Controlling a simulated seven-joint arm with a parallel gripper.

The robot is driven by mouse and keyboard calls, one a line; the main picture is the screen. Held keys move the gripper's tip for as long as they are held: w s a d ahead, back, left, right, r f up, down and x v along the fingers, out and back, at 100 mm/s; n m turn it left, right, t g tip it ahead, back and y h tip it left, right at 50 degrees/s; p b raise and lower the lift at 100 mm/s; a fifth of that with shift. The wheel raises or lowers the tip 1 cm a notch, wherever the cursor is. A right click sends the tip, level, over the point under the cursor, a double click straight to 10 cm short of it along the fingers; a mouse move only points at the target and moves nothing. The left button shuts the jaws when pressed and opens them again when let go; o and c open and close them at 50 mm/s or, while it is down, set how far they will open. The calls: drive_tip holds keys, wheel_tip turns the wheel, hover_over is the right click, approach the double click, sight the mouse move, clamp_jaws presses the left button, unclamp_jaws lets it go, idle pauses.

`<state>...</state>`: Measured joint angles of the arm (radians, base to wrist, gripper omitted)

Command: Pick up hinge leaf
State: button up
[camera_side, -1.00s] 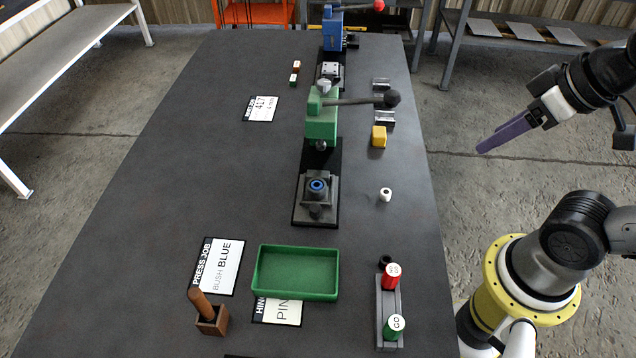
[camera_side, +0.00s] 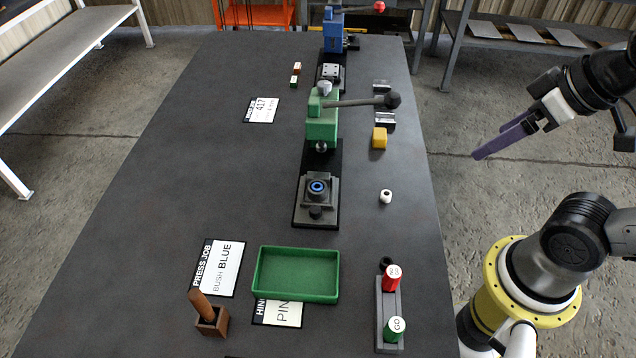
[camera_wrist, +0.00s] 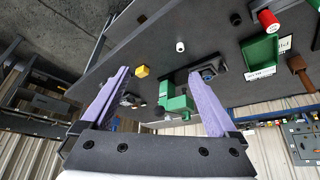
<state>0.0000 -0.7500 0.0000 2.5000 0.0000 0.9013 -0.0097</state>
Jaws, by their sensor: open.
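Two small shiny metal pieces, which look like hinge leaves, lie near the table's right edge: one farther back (camera_side: 381,85) and one nearer (camera_side: 384,118), behind the yellow block. Their exact shape is too small to tell. My gripper (camera_side: 480,155) is off the right side of the table, raised and apart from everything. In the wrist view my gripper (camera_wrist: 160,75) has its two purple fingers spread wide with nothing held between them. The metal pieces show small and partly hidden beside the left finger there.
A green press (camera_side: 321,128) with its lever reaching right stands beside the metal pieces; a blue press (camera_side: 333,32) is behind. A yellow block (camera_side: 379,137), white bushing (camera_side: 386,196), green tray (camera_side: 297,291) and button box (camera_side: 388,345) are nearer. The table's left side is mostly clear.

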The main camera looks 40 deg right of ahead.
drive_tip(key=w+a+r+n+g, duration=0.1)
drive_tip(key=w+a+r+n, duration=0.15)
drive_tip(key=w+r, duration=0.45)
drive_tip(key=n+g, duration=0.5)
drive_tip(key=n, duration=0.1)
hover_over(321, 176)
wheel_tip(321, 176, down, 17)
drive_tip(key=shift+s+a+f, duration=0.1)
drive_tip(key=shift+s+f, duration=0.05)
drive_tip(key=shift+f, duration=0.95)
drive_tip(key=shift+s+a+f, duration=0.15)
drive_tip(key=shift+f, duration=1)
drive_tip(key=shift+s+a+f, duration=0.1)
drive_tip(key=shift+s+f, duration=0.05)
drive_tip(key=shift+f, duration=0.95)
drive_tip(key=shift+c, duration=0.2)
